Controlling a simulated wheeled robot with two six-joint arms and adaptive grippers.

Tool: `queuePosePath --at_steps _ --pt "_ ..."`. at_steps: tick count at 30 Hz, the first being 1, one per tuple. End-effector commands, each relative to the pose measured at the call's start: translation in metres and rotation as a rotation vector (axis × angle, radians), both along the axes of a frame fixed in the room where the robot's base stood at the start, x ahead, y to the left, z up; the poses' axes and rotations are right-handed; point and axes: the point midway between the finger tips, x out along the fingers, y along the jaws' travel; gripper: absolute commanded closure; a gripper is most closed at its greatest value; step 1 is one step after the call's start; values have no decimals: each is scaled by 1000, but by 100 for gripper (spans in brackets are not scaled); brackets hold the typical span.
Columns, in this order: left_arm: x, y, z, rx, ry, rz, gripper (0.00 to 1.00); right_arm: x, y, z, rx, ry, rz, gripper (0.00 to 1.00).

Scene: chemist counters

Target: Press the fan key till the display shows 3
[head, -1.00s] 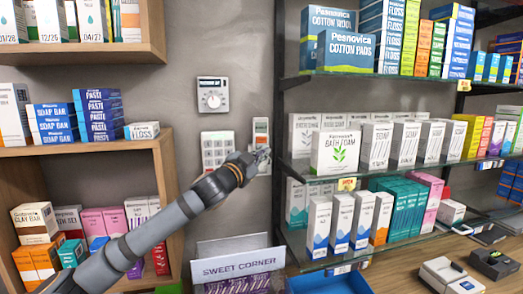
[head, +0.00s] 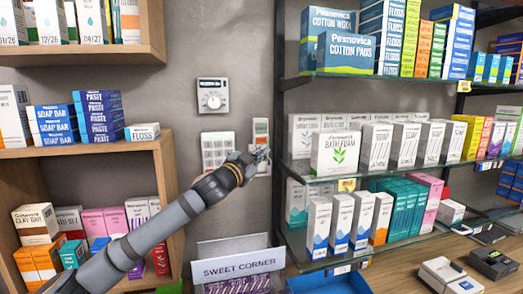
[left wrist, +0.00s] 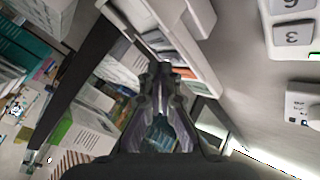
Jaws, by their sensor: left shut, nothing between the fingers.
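A narrow white wall unit (head: 261,130) with a small orange patch near its top is on the grey wall, left of the glass shelves. My left gripper (head: 263,154) is in front of its lower part and hides that part. The gripper's closed, empty fingers also show in the left wrist view (left wrist: 163,72), pointing at a pale unit (left wrist: 188,52). I cannot tell whether they touch it. No fan key or display digit is readable. A white keypad (head: 217,142) is just left, partly behind my left arm. My right gripper is out of view.
A white panel with a round dial (head: 212,100) and dark strip is above the keypad. Glass shelves (head: 390,75) of boxes stand close on the right. Wooden shelves (head: 80,150) are on the left. A sweet corner stand (head: 238,268) is below.

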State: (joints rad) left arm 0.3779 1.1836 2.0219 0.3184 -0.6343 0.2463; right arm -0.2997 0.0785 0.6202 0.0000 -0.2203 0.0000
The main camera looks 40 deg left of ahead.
Motion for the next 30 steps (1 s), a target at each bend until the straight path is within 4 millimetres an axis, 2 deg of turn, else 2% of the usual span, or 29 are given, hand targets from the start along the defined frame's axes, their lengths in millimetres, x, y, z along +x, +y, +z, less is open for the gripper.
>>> queuePosePath --at_steps 30 --pt "7 8 0 0 1 1 100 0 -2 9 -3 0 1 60"
